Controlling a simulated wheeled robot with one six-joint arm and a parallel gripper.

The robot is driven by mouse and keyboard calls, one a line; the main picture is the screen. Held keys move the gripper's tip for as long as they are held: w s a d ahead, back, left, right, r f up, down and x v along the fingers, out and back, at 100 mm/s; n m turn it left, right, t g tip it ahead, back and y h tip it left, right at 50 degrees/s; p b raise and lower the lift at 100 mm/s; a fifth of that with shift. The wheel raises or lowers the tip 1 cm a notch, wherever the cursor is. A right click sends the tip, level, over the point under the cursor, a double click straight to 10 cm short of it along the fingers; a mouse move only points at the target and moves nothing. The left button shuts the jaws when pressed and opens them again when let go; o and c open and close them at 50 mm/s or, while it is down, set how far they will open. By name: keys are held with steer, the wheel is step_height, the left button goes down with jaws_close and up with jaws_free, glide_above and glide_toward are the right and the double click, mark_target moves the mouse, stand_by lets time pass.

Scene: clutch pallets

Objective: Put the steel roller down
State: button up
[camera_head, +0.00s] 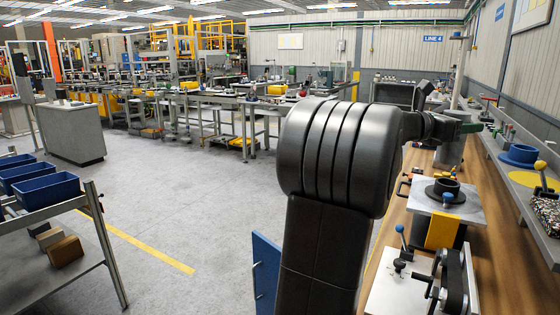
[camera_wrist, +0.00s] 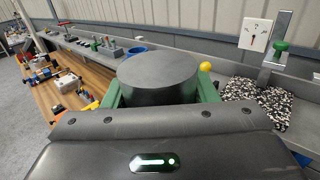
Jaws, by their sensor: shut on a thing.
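The steel roller (camera_wrist: 158,76) is a dark grey cylinder with a flat round end, filling the middle of the wrist view. The green fingers of my gripper (camera_wrist: 160,94) lie on its left and right sides and are shut on it. In the head view my gripper (camera_head: 466,127) is at the right, over the wooden bench (camera_head: 503,250) near the long wall shelf. The roller also shows there as a grey cylinder (camera_head: 451,151), partly covered by the gripper. I cannot tell whether its lower end touches anything.
A grey plate (camera_head: 470,207) with a dark ring (camera_head: 447,189) stands on the bench. A lever fixture (camera_head: 425,280) is nearer. The shelf holds a blue ring (camera_head: 518,155) and a speckled bag (camera_wrist: 255,101). Blue bins (camera_head: 45,190) stand on a rack at left; the floor between is open.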

steer(key=w+a+f+n+t+y, duration=0.2)
steer(key=a+f+n+t+y, duration=0.2)
steer(key=a+f, duration=1)
steer(key=w+a+f+n+t+y, duration=0.3)
steer(key=a+f+n+t+y, duration=0.1)
steer(key=a+f, duration=0.9)
steer(key=w+a+f+n+t+y, duration=0.2)
steer(key=a+f+n+t+y, duration=0.2)
steer(key=a+f, duration=1)
steer(key=shift+w+a+f+t, duration=0.3)
steer(key=shift+w+a+t, duration=0.1)
steer(key=shift+a+t, duration=0.3)
